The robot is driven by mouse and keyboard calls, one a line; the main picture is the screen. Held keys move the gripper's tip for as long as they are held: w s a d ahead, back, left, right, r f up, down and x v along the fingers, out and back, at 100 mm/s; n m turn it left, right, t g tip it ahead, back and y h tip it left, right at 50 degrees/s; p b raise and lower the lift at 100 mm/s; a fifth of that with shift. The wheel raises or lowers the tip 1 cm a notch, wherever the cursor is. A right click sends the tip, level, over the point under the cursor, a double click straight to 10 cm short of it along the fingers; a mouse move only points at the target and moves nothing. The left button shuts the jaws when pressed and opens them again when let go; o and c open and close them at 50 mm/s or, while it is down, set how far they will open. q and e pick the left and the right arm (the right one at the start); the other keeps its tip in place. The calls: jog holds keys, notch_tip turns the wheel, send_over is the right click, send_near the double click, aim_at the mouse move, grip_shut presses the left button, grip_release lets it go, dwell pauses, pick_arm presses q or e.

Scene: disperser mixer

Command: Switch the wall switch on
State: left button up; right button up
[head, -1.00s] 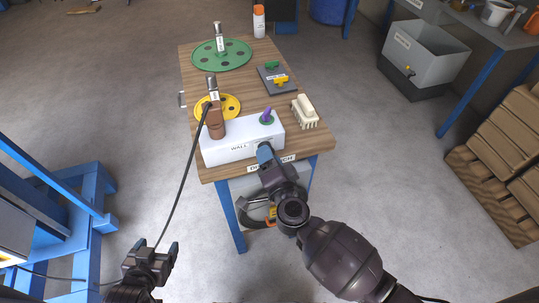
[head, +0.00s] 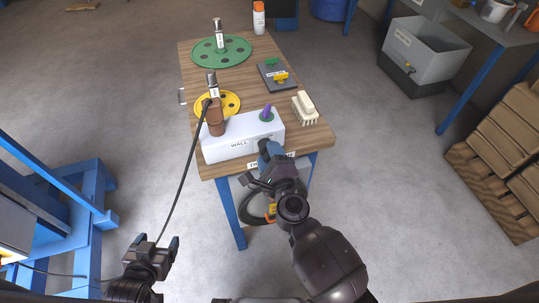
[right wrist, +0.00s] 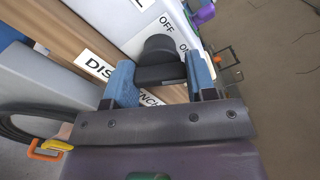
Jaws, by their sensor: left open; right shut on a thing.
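The wall switch is a white box (head: 243,140) marked WALL, lying on the near end of the wooden table. Its black knob (right wrist: 158,62) is on the side facing me, beside printed OFF lettering. My right gripper (head: 268,153) is at the box's near right end; in the right wrist view its blue fingers (right wrist: 161,84) are closed around the knob, one on each side. The knob is mostly hidden in the head view. My left gripper (head: 152,249) is open and empty, low at the left, away from the table.
A purple lever on a green base (head: 267,114) rises from the box top. A brush (head: 305,108) lies right of it. Yellow (head: 231,102) and green (head: 222,53) discs are further back. The cable hangs past the table's left edge.

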jog(key=shift+f+m, duration=0.1)
jog(key=shift+m, duration=1.6)
jog(key=o, duration=0.9)
jog(key=shift+o, duration=0.2)
jog(key=b+v, duration=0.1)
jog(key=v, duration=0.9)
jog(key=shift+s, duration=0.4)
jog(key=shift+d, duration=0.1)
